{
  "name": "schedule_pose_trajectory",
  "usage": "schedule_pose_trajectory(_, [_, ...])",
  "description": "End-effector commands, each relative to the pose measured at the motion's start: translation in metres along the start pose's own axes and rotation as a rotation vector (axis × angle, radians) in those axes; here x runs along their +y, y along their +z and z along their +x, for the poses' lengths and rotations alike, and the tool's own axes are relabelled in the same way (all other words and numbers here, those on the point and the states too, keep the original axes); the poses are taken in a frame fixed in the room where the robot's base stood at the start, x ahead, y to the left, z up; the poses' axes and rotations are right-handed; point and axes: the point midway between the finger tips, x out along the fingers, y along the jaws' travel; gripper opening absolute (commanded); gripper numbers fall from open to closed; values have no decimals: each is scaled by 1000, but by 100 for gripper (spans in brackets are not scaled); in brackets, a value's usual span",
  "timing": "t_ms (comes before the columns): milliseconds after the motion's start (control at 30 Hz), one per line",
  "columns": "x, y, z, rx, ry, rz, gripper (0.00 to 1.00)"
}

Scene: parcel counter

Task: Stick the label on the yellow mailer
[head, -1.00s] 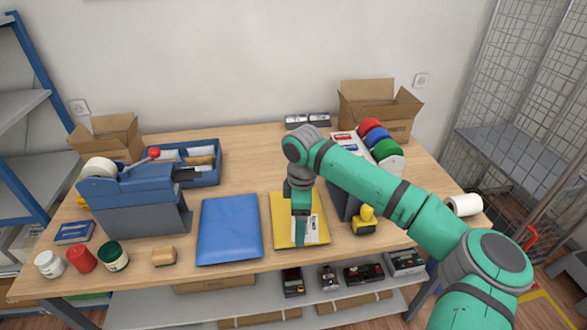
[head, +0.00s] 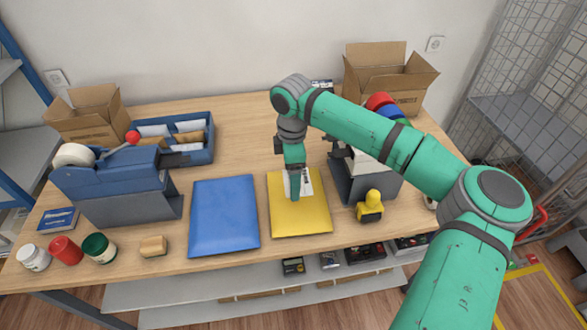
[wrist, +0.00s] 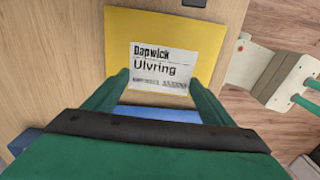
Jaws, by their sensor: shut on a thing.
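The yellow mailer (head: 312,220) lies flat on the table, right of a blue mailer (head: 224,215). It also fills much of the wrist view (wrist: 222,35). The white label (head: 304,182) shows black print reading "Dapwick" and "Ulvring" in the wrist view (wrist: 160,68). My gripper (head: 296,196) is over the yellow mailer, its fingers pointing down. In the wrist view its two fingers (wrist: 162,84) are on either side of the label and hold it. The label appears over the mailer's surface; whether it touches the mailer I cannot tell.
A grey stand with coloured rolls (head: 352,178) and a small yellow-and-black item (head: 370,207) are close on the right. A blue tape dispenser (head: 115,185), several jars and a sponge-like block (head: 153,246) are at left. The table behind the mailers is largely clear.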

Motion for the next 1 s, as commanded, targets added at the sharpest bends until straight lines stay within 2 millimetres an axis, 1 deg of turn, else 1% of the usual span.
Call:
schedule_pose_trajectory(300, [-1, 2, 33, 2, -1, 5, 70])
schedule_pose_trajectory(500, [0, 2, 48, 2, -1, 4, 70])
schedule_pose_trajectory(700, [0, 2, 55, 1, -1, 4, 70])
schedule_pose_trajectory(967, [0, 3, 56, 0, 0, 4, 70])
schedule_pose_trajectory(1000, [0, 3, 55, 0, 0, 4, 79])
